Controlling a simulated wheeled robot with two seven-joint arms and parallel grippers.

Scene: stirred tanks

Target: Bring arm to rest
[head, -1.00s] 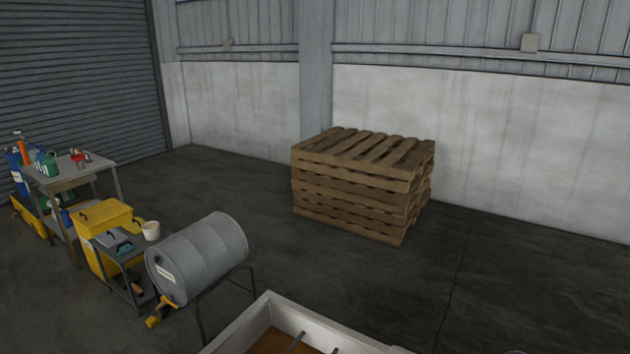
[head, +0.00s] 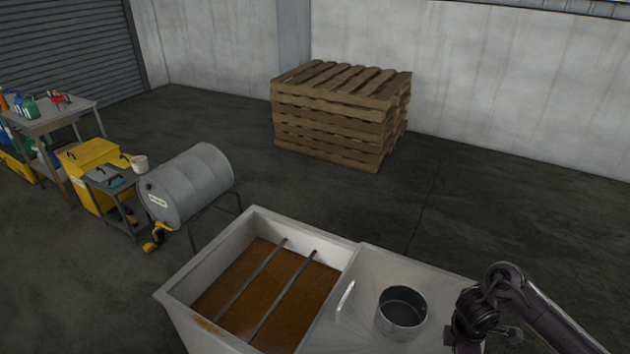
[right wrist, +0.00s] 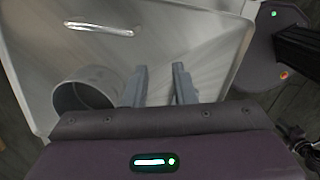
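My right arm (head: 490,305) comes in at the lower right of the head view, beside the steel pot. In the right wrist view my right gripper (right wrist: 160,82) has its two grey fingers apart with nothing between them. The fingers are over the pale metal top, just right of the pot (right wrist: 82,100). In the head view I cannot make out the right fingertips. My left arm and gripper are not in view.
The steel pot (head: 402,311) stands on the metal top (head: 375,270), near a shiny bar (head: 345,298). To its left is an open tank (head: 178,296) with brown contents and two rods. A grey drum (head: 188,187) and stacked pallets (head: 340,115) stand beyond, with open floor between.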

